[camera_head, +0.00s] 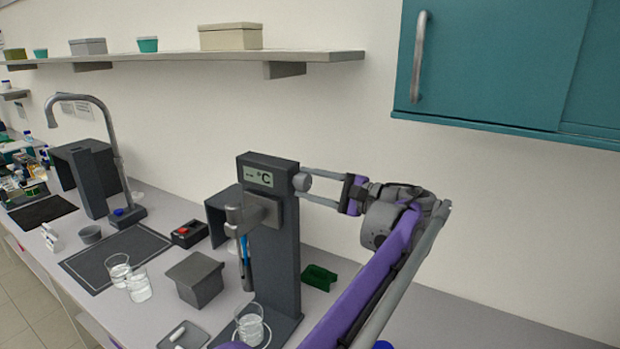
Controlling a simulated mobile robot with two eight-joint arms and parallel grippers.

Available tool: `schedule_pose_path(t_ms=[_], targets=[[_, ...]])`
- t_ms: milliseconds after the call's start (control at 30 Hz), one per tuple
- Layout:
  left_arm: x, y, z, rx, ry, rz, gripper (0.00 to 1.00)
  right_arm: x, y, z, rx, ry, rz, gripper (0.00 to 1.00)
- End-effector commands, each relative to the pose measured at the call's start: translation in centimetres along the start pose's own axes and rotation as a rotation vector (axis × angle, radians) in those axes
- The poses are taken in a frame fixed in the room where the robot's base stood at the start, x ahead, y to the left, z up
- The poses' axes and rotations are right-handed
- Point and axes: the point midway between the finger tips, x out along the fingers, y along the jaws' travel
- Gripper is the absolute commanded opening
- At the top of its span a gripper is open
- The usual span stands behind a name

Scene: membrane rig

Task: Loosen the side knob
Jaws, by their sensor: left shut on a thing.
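The dark grey rig (275,248) stands upright on the bench, with a °C display (258,177) near its top. The side knob (302,182) is a small grey round piece on the upper right side of its column. My left gripper (309,183) reaches in from the right of the column. Its two long grey fingers are shut on the side knob, one above and one below. A grey clamp head (262,211) on the front of the column holds a blue-tipped probe (245,260). My right gripper is not in view.
A glass beaker (250,325) stands on the rig's base. A green block (319,278) lies right of the column. A grey box (195,279), two glasses of water and a sink tap (118,160) are to the left. A teal cupboard (500,65) hangs above right.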

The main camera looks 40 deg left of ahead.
Motion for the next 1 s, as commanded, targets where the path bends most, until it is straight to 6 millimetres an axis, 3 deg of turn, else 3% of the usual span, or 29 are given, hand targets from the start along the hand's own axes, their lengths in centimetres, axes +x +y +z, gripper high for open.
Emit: schedule_pose_path(t_ms=[200, 500, 1000], targets=[[0.0, -0.2, 0.1, -0.209, 0.000, 0.002, 0.00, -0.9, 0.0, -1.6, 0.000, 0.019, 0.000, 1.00], [0.0, 0.0, 0.0, -0.460, 0.000, 0.001, 0.00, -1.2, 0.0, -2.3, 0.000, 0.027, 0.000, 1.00], [0.0, 0.1, -0.1, -0.672, 0.001, 0.000, 0.00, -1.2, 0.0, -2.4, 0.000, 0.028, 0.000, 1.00]])
